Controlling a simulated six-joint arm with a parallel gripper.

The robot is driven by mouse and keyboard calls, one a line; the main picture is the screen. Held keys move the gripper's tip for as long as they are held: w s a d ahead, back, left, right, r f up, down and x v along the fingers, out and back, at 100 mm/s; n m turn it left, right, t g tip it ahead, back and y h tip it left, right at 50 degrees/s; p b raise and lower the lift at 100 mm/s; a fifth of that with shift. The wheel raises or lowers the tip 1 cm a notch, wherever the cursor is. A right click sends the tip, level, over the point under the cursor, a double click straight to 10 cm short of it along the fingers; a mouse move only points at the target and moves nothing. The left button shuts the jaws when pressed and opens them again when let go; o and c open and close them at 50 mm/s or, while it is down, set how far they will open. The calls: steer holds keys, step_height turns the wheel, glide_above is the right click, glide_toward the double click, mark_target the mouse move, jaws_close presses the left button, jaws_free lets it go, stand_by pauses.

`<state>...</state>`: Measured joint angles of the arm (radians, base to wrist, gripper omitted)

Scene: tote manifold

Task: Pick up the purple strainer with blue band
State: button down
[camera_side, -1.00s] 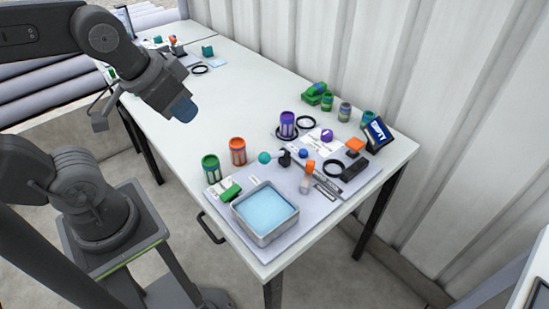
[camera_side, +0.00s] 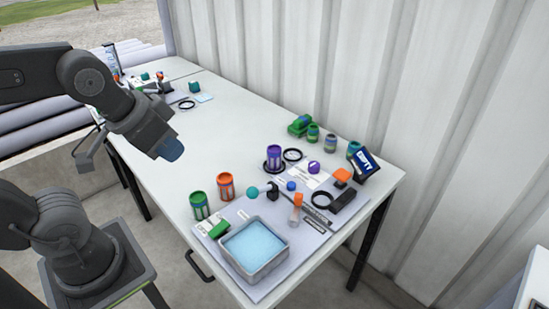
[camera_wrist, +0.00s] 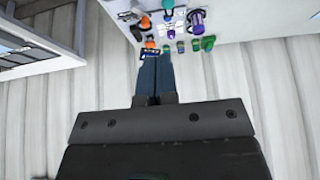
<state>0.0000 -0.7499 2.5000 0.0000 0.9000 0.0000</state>
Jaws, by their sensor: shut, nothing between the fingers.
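The purple strainer with blue band (camera_side: 273,157) is a purple cylinder with a bluish band. It stands upright on a dark round base on the white table, behind the white papers.
A grey tray of light blue liquid (camera_side: 283,264) sits at the front. Green (camera_side: 200,206) and orange (camera_side: 226,186) cylinders stand left of the strainer. Green jars (camera_side: 313,133) stand behind it. A tilted display (camera_side: 364,163) is at the right. The table's left middle is clear.

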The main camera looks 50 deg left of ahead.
steer(key=c, duration=1.9)
jaws_free()
steer(key=o, duration=1.5)
steer(key=shift+c, duration=0.2)
steer(key=m+g+y, duration=0.1)
steer(key=m+y, duration=0.4)
steer(key=m, duration=2.2)
glide_above(274, 148)
steer(key=s+d, duration=0.5)
step_height(274, 148, down, 14)
steer(key=x, duration=0.8)
steer(key=shift+w+a, duration=0.1)
steer(key=shift+w, duration=0.1)
steer(key=shift+x, duration=3.15)
